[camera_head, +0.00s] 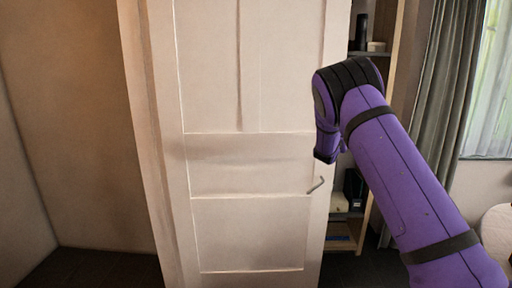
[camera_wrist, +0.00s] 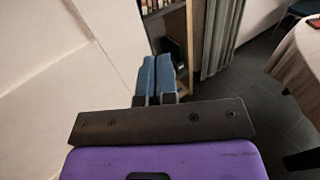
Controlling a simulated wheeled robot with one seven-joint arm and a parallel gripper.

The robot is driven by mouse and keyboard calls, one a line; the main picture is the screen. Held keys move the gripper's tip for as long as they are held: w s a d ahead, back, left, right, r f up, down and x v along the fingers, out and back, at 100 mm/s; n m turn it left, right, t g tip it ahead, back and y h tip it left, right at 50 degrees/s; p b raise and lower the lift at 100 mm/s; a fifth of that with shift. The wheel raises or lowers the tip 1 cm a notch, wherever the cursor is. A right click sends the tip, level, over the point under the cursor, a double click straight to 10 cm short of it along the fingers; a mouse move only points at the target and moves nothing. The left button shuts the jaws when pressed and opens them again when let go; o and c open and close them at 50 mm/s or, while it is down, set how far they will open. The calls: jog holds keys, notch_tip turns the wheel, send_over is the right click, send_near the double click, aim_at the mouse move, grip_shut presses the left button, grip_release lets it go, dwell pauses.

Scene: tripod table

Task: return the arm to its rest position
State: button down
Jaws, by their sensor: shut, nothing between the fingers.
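My gripper (camera_wrist: 157,78) shows in the wrist view, with its two blue fingers side by side. It is shut and nothing shows between the fingers. My purple arm reaches up from the lower right in the head view, bent at a black joint near the top, in front of the right part of a white door. The gripper itself is hidden in the head view.
The panelled door (camera_head: 250,165) has a metal handle (camera_head: 316,185) close to my arm. Behind it stands a wooden shelf (camera_head: 386,75) with dark items. A grey curtain (camera_head: 440,90) hangs at right. A cloth-covered table (camera_wrist: 302,62) stands right, with dark floor (camera_wrist: 258,85) before it.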

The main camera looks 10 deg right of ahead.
jog(key=s+d+r+m+g, duration=0.1)
jog(key=s+r+m+g, duration=0.25)
jog(key=s+m, duration=0.4)
jog(key=s+r+m+g+y, duration=0.15)
jog(key=s+r+m, duration=0.3)
jog(key=s, duration=0.55)
jog(key=s+d+r+m+g+h, duration=0.1)
jog(key=s+r+m+g, duration=0.3)
jog(key=s, duration=0.5)
jog(key=s+a+m+y, duration=0.3)
jog(key=s+a, duration=0.4)
jog(key=s, duration=0.4)
jog(key=s+a+m+y, duration=0.4)
jog(key=s+a, duration=0.3)
jog(key=s, duration=0.4)
jog(key=s+a+f+m+y, duration=0.1)
jog(key=s+a+m+y, duration=0.3)
jog(key=s, duration=0.7)
jog(key=a, duration=0.2)
jog(key=shift+s+a+m+t, duration=0.3)
jog(key=shift+s+a+t, duration=0.1)
